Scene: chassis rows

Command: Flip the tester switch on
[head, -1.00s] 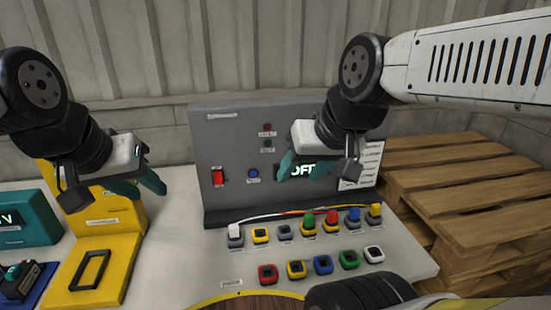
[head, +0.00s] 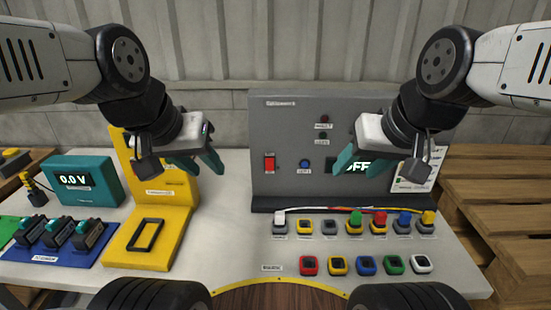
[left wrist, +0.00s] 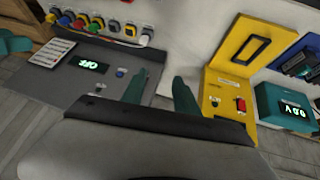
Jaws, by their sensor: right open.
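The grey tester panel (head: 285,130) stands upright at the back of the table. It has a red rocker switch (head: 269,163) at its left, a blue button (head: 304,164) and a lit display reading OFF (head: 357,167), partly covered by my right gripper. My left gripper (head: 198,165) is open and empty, left of the red switch and apart from it, in front of the yellow fixture. Its two teal fingers (left wrist: 160,92) stand apart in the left wrist view. My right gripper (head: 362,160) is open and empty in front of the display.
The yellow fixture (head: 142,250) has its own red switch (left wrist: 240,104). A teal meter (head: 88,199) reads 0.0 V. Several coloured connectors (head: 354,221) stand in rows before the panel. Wooden pallets (head: 505,200) are at the right. White table shows between fixture and connectors.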

